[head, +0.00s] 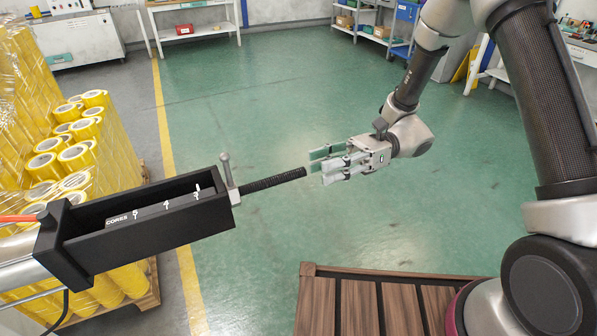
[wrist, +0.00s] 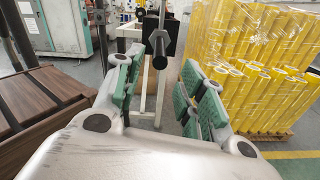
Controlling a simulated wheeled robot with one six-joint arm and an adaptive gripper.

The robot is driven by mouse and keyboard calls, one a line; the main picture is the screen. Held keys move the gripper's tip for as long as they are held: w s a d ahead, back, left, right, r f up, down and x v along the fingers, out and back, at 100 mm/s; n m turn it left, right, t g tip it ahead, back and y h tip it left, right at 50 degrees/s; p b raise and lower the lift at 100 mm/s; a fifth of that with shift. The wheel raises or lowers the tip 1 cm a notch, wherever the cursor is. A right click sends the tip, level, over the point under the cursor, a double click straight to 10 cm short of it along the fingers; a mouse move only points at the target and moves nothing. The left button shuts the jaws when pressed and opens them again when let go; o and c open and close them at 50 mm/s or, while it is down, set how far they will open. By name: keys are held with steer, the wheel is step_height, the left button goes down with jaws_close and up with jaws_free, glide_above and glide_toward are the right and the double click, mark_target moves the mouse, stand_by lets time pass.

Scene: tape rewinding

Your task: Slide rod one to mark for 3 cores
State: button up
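Rod one is a black ribbed rod (head: 273,182) sticking out of the right end of a black open-topped housing (head: 155,243). The housing carries a white scale (head: 166,204) reading CORES with numbers and tick marks. A metal post with a round knob (head: 228,172) stands at the rod's exit. My gripper (head: 318,162) is open and empty, just right of the rod's free end, fingers pointing at it with a small gap. In the wrist view, the rod's end (wrist: 159,50) shows between the spread green-padded fingers of my gripper (wrist: 158,78).
Wrapped stacks of yellow tape rolls (head: 78,140) stand on a pallet behind the housing. A slatted wooden top (head: 375,305) is at the front. Shelves and benches (head: 192,31) line the back. Green floor is clear around my gripper.

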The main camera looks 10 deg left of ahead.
steer(key=shift+v, duration=1.05)
steer(key=shift+c, duration=0.8)
steer(key=shift+m+t+y, duration=0.3)
steer(key=shift+m+t, duration=0.1)
steer(key=shift+t, duration=0.1)
steer(key=w+d, duration=0.1)
steer(key=w+d+f, duration=0.1)
steer(key=d, duration=0.1)
steer(key=shift+w+d, duration=0.2)
steer(key=shift+w, duration=0.2)
steer(key=c, duration=0.7)
steer(key=d+n, duration=0.1)
steer(key=w+d, duration=0.1)
steer(key=d, duration=0.1)
steer(key=w+d+n+g, duration=0.1)
steer(key=d, duration=0.1)
steer(key=shift+d+f+n, duration=0.1)
steer(key=shift+f+n, duration=0.2)
steer(key=shift+f, duration=0.05)
jaws_close()
steer(key=x, duration=1.4)
steer(key=shift+s+n+h, duration=0.3)
steer(key=shift+s+h, duration=0.1)
steer(key=shift+f, duration=0.15)
